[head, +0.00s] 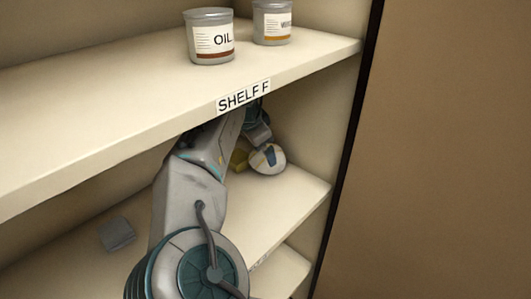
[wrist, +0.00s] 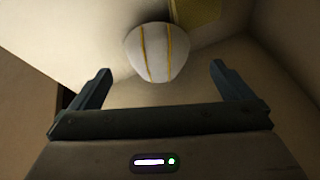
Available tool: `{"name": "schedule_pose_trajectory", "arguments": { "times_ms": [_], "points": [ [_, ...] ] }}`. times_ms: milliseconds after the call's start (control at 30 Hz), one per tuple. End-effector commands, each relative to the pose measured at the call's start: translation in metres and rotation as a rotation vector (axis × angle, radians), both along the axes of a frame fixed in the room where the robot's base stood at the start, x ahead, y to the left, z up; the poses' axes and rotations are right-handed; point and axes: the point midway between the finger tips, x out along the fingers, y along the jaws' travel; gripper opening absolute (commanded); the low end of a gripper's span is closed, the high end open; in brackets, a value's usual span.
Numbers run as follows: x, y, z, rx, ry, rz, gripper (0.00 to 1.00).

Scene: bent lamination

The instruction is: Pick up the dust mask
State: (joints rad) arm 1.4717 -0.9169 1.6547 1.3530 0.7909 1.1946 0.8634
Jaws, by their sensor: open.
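The dust mask (head: 268,159) is a white rounded cup with yellow straps, on the shelf below the one labelled "SHELF F", toward its right end. In the wrist view the white mask with two yellow straps (wrist: 157,53) shows ahead of the fingers, near the middle. My gripper (wrist: 160,82) is open, with its two dark fingers apart and nothing between them. The mask appears beyond the fingertips, and I see no contact. In the head view the upper shelf and my arm hide part of the gripper (head: 257,133).
A yellow object (head: 239,160) stands right beside the mask; it also shows in the wrist view (wrist: 196,10). A grey flat item (head: 117,234) lies at the left of the same shelf. The upper shelf (head: 110,120) hangs over my arm and holds an oil can (head: 210,37) and another can (head: 272,22).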

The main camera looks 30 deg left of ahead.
Motion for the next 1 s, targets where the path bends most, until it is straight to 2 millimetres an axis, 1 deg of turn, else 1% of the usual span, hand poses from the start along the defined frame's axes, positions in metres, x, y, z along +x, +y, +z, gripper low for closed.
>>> {"name": "schedule_pose_trajectory", "arguments": {
  "times_ms": [33, 100, 267, 500, 600, 767, 800, 900, 1000],
  "points": [
    [0.003, 0.0, -0.007, -0.001, 0.001, -0.003, 1.0],
    [0.006, -0.001, -0.013, -0.001, 0.002, -0.003, 1.0],
    [0.011, -0.001, -0.024, -0.002, 0.001, -0.001, 1.0],
    [0.026, -0.002, -0.055, -0.002, 0.001, 0.001, 1.0],
    [0.029, -0.002, -0.06, 0.0, -0.001, 0.002, 1.0],
    [0.028, -0.001, -0.06, -0.001, -0.001, 0.003, 1.0],
    [0.028, -0.001, -0.06, -0.001, -0.001, 0.003, 0.89],
    [0.028, -0.002, -0.06, -0.001, -0.001, 0.003, 0.63],
    [0.028, -0.002, -0.06, -0.001, -0.001, 0.003, 0.63]
  ]
}}
